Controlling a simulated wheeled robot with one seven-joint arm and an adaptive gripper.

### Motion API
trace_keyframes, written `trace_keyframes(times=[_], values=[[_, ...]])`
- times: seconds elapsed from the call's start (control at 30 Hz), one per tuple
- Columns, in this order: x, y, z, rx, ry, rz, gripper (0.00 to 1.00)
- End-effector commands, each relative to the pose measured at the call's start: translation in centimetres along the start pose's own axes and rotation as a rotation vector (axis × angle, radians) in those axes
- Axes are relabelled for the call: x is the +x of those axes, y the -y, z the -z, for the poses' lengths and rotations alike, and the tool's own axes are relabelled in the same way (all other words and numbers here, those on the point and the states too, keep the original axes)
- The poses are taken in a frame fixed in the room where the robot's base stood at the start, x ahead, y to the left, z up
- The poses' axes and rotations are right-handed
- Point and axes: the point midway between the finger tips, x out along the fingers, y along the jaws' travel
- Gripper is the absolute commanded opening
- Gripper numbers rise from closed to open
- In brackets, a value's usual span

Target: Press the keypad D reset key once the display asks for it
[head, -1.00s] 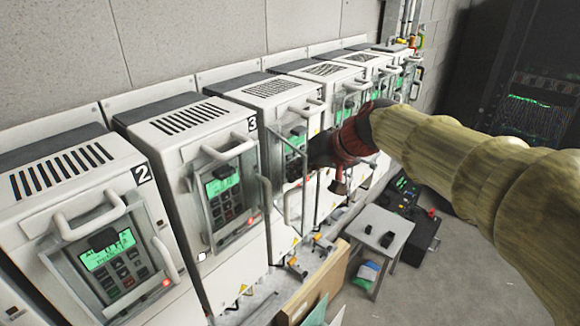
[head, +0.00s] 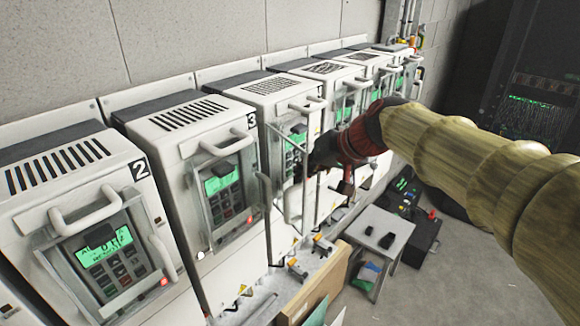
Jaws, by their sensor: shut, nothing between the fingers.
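My gripper (head: 303,170), dark with red parts, is shut and empty. It hangs in front of the drive just right of the one marked 3. That drive's keypad (head: 295,150) has a lit green display and dark keys, partly hidden by my gripper and by a clear guard with pale bars (head: 302,205). The display's text is too small to read. I cannot tell whether my fingertips touch a key. No letter D is legible, so I cannot tell which keypad is D.
Drive 3 (head: 190,130) and drive 2 (head: 75,185) stand to the left, with protruding handles and green displays. More drives continue to the right. A small grey table (head: 385,222) stands below right. A brown board (head: 318,285) leans low in front. Grey floor is open at right.

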Motion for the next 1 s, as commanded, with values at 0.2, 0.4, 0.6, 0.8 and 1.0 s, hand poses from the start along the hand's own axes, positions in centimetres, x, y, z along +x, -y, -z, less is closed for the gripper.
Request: trace_keyframes(times=[0.2, 0.4, 0.6, 0.8, 1.0], values=[[-0.2, -0.1, -0.1, 0.000, -0.001, 0.000, 0.00], [-1.2, -1.1, -1.0, 0.001, -0.002, -0.001, 0.00], [-2.5, -2.0, -1.9, 0.002, -0.001, -0.001, 0.00], [-3.3, -2.5, -2.5, 0.000, 0.000, 0.000, 0.00], [-3.5, -2.5, -2.5, 0.000, 0.000, 0.000, 0.00]])
